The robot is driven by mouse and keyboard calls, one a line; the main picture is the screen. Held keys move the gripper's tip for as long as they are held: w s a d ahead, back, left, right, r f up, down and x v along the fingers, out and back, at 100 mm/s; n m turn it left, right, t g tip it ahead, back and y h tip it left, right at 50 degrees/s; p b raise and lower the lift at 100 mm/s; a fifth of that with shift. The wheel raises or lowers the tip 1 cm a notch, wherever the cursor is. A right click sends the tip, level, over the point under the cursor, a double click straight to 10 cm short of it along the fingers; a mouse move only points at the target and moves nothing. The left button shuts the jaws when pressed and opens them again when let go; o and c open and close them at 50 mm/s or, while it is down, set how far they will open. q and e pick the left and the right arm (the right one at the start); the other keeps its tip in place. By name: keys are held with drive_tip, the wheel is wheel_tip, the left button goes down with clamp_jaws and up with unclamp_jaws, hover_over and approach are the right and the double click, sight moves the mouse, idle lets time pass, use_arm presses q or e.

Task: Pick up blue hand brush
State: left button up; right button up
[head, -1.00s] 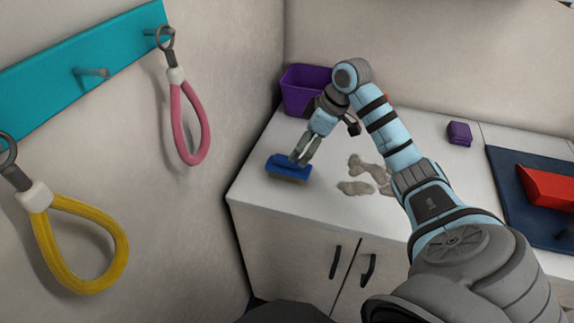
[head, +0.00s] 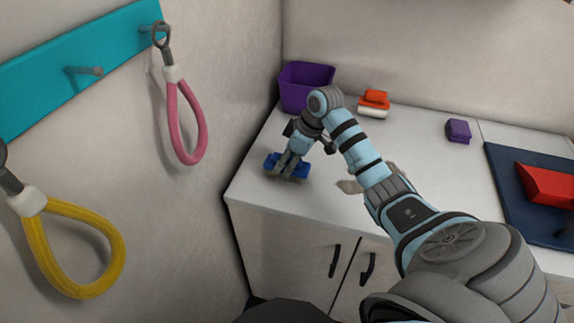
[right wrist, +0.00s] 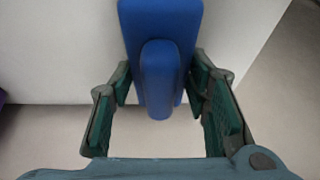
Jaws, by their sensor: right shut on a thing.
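The blue hand brush (head: 303,170) is at the left end of the white counter, near its front edge. My right gripper (head: 287,171) comes down over its middle and is shut on it, hiding that part in the head view. In the right wrist view the brush (right wrist: 160,20) points away between the two fingers, with its raised blue grip in the middle. I cannot tell whether its underside still touches the counter. My left gripper is out of view.
A purple bin (head: 305,88) stands behind the brush. An orange and white brush (head: 374,103) and a purple block (head: 458,131) lie farther right. A red object (head: 546,186) rests on a dark blue mat (head: 510,205). A grey-brown patch (head: 348,186) is partly behind my arm.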

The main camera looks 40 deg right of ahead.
drive_tip(key=shift+r, duration=0.1)
drive_tip(key=shift+c, duration=0.3)
wheel_tip(320, 180, up, 20)
drive_tip(key=p, duration=0.8)
drive_tip(key=shift+p, duration=0.35)
